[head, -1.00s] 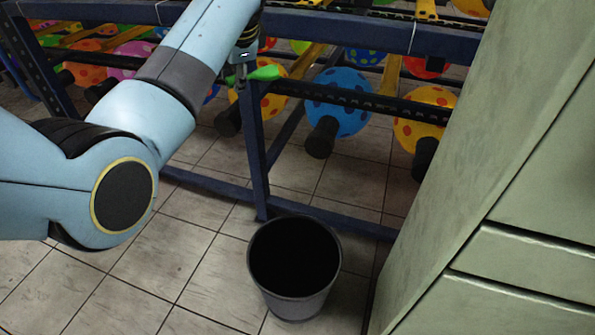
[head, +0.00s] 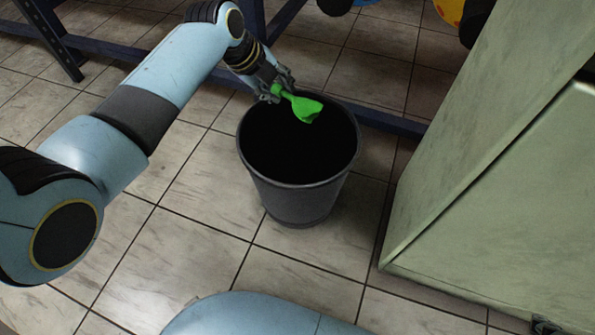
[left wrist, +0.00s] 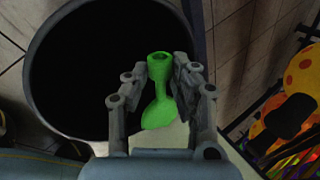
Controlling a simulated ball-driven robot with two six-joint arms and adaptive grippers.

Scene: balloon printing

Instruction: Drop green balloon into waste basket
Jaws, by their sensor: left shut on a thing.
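The green balloon (head: 303,107) is limp and uninflated. My left gripper (head: 277,92) is shut on its narrow neck end, and the wider end hangs free. The left wrist view also shows the balloon (left wrist: 159,98) between the gripper's fingers (left wrist: 160,70). The dark grey waste basket (head: 295,194) stands upright on the floor, its inside black. In the head view the balloon overlaps the far part of the opening. In the left wrist view the basket (left wrist: 200,30) lies behind it, with its rim close by. A small part of my right gripper (head: 545,325) seems to show at the bottom right corner.
A green cabinet (head: 480,170) stands right of the basket. A dark blue rack beam (head: 390,122) runs behind the basket. Inflated balloons (left wrist: 300,75) hang on the rack. The tiled floor (head: 200,240) in front of and left of the basket is clear.

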